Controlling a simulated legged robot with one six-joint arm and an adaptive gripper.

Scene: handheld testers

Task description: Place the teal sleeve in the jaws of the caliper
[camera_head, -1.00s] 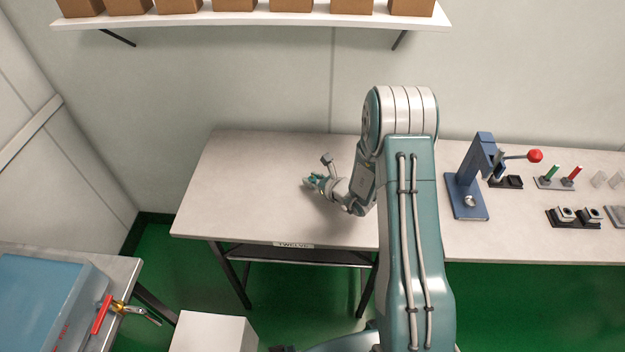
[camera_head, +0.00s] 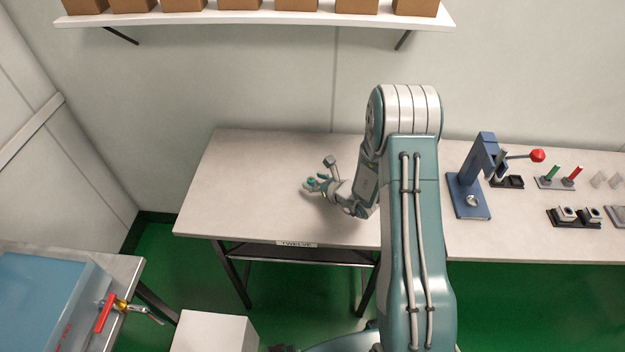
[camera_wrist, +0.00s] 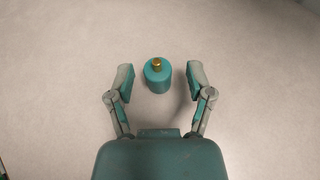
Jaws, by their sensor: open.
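The teal sleeve (camera_wrist: 158,79) looks like a short teal cylinder with a small brass-coloured piece on top. In the wrist view it stands on the table ahead of my palm, in the space between the two fingertips. A clear gap shows on each side. My gripper (camera_wrist: 158,78) is open and holds nothing. In the head view my gripper (camera_head: 316,186) is low over the left part of the table, with the sleeve (camera_head: 311,182) small at its fingers. I cannot make out a caliper in either view.
The long table (camera_head: 240,190) is bare around my gripper. A blue press (camera_head: 478,180) with a red knob, dark fixtures (camera_head: 573,218) and coloured pins (camera_head: 556,178) stand to the right. A blue box (camera_head: 45,305) with a red-handled valve (camera_head: 105,313) is at lower left. A shelf (camera_head: 250,19) hangs above.

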